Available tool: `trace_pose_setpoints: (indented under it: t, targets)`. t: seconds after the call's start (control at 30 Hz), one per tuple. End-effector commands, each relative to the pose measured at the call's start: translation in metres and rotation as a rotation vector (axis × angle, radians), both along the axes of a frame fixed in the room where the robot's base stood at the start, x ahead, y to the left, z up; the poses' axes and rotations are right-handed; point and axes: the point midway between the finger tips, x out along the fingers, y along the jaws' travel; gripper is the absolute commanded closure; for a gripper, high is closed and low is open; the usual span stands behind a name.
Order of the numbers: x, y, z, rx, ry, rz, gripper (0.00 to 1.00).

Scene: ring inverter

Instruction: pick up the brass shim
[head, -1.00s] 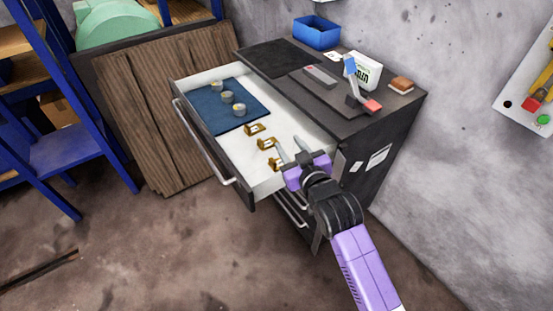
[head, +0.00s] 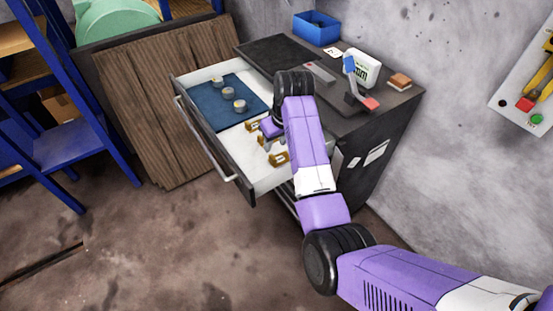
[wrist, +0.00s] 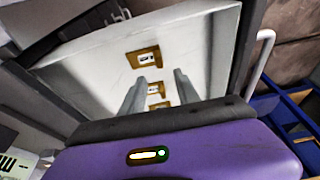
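Several brass shims, small U-shaped pieces, lie in a row on the white floor of the open drawer (head: 235,161). The near brass shim (head: 279,158) and the far brass shim (head: 252,125) show in the head view; the middle one is mostly hidden by my gripper (head: 274,147). In the wrist view, one brass shim (wrist: 143,58) lies beyond the fingertips, and two more (wrist: 155,88) show between the fingers. My gripper (wrist: 161,76) is open and empty, pointing down over the row. I cannot tell its exact height above the shims.
A blue mat (head: 222,105) with several round grey parts (head: 240,105) fills the drawer's left part. The cabinet top holds a blue bin (head: 316,28), a white box (head: 362,68), a lever device (head: 358,95) and a brown block (head: 399,81). The drawer's walls surround the shims.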

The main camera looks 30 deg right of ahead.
Motion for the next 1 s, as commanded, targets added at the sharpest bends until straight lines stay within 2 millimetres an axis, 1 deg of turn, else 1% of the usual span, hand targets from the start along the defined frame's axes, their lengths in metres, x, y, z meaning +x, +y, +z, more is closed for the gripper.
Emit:
trace_pose_setpoints:
  t: [0.07,0.37,0.6,0.73,0.93,0.97,1.0]
  targets:
    - [-0.001,0.001,-0.006,0.002,0.011,0.008,0.62]
    - [0.007,0.0,-0.035,0.001,0.008,0.009,0.62]
    - [0.014,-0.001,-0.068,0.001,0.006,0.008,0.62]
    - [0.016,-0.001,-0.075,0.0,0.004,0.007,0.62]
    - [0.016,-0.001,-0.076,-0.001,0.004,0.007,0.62]
    - [0.016,-0.001,-0.076,-0.001,0.004,0.007,0.64]
    - [0.016,-0.001,-0.076,-0.001,0.004,0.007,0.72]
